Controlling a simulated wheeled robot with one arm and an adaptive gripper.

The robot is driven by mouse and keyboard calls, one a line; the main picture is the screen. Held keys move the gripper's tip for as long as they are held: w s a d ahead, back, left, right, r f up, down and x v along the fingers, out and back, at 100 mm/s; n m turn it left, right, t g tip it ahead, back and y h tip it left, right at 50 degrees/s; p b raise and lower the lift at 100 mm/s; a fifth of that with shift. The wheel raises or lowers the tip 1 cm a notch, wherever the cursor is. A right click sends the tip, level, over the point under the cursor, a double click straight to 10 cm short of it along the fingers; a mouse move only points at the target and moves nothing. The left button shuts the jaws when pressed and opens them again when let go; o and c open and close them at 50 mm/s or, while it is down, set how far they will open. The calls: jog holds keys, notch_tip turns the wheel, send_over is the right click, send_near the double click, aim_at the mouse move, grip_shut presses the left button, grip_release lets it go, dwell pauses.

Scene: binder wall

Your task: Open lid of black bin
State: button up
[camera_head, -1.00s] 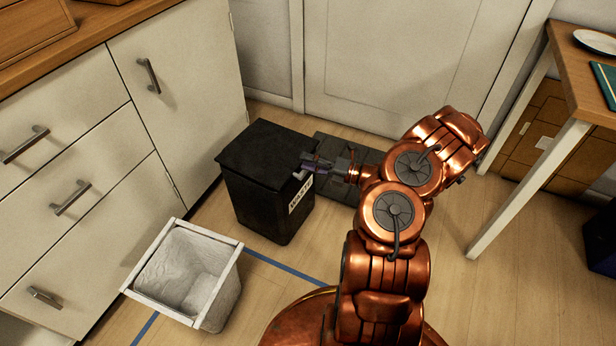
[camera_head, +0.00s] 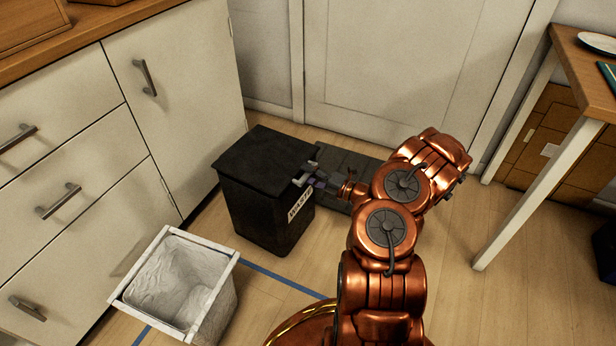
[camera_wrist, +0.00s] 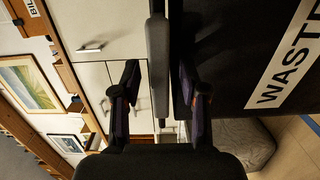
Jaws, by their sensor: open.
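The black bin (camera_head: 262,205) stands on the floor with its dark lid (camera_head: 262,158) lying over the top, apparently closed. A white label (camera_head: 299,205) is on its front; in the wrist view it reads "WASTE" (camera_wrist: 290,60), turned sideways. My gripper (camera_head: 306,174) is open at the right-hand edge of the lid. In the wrist view, my gripper's fingers (camera_wrist: 158,85) stand on either side of a grey strip (camera_wrist: 157,65) that looks like the lid's rim. I cannot tell whether either finger touches it.
A white-rimmed open bin (camera_head: 178,283) stands in front of the black bin. White cabinets (camera_head: 85,125) with handles are at left, a door (camera_head: 400,70) behind. A dark mat (camera_head: 345,165) lies behind the gripper. A table (camera_head: 585,80) stands at right. Floor before it is clear.

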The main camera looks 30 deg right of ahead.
jog(key=shift+w+a, duration=0.15)
jog(key=shift+w, duration=0.1)
grip_shut()
dwell(0.6)
